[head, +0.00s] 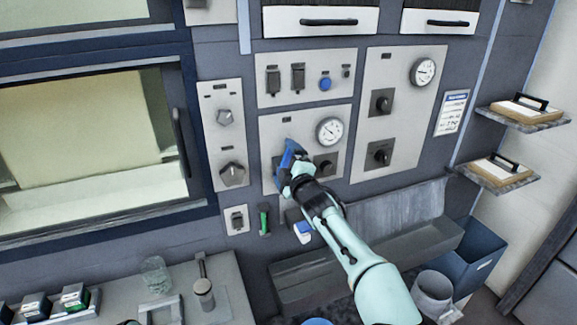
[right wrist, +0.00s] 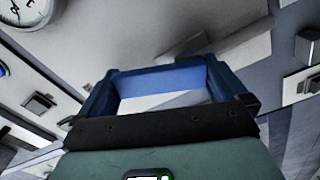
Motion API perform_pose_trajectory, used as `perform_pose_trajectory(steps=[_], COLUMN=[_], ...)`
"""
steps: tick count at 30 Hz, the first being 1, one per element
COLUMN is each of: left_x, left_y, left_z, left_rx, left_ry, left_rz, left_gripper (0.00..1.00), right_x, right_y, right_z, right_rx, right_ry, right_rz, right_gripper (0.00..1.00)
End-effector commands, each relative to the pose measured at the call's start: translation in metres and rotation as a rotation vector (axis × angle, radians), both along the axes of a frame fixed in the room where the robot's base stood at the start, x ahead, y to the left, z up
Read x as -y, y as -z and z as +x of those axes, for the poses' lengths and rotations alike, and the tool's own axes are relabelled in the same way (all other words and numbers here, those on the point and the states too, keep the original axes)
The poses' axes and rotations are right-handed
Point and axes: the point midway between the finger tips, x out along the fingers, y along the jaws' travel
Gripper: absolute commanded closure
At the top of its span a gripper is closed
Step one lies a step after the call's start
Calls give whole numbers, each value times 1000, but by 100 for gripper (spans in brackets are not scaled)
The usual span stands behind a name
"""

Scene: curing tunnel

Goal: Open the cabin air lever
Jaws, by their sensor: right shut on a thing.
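My right gripper (head: 287,158) is at the left part of a pale panel (head: 308,117) in the middle of the wall. In the right wrist view its dark blue fingers (right wrist: 160,88) stand on either side of a brighter blue bar (right wrist: 160,78), which I take to be the cabin air lever's handle. The gripper is shut on it. In the head view the gripper hides most of the lever, so its angle is hard to tell. My left gripper is not in view.
A round gauge (head: 329,131) and a dark knob (head: 325,164) sit right of the gripper on the same panel. A panel with two knobs (head: 229,174) is on the left. A green-handled switch (head: 264,219) is below. A grey trough (head: 405,246) runs under the panels.

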Motion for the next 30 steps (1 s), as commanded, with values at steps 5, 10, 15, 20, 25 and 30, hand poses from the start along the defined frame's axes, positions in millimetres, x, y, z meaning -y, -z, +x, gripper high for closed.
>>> perform_pose_trajectory(steps=[5, 10, 15, 20, 25, 30], left_x=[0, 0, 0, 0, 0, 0], left_y=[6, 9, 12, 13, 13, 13], left_z=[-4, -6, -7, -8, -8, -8], left_rx=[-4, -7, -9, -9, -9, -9], left_ry=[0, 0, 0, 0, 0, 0], left_rz=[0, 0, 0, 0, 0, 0], left_gripper=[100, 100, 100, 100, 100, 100], right_x=[-5, -7, -9, -10, -11, -11], right_y=[-2, -3, -4, -4, -4, -5], right_z=[-2, -3, -4, -5, -5, -5], right_rx=[63, 105, 133, 149, 155, 157], right_ry=[-1, -1, -1, 0, 0, 0], right_rz=[-134, -233, -302, -339, -353, -357], right_gripper=[55, 55, 55, 55, 55, 55])
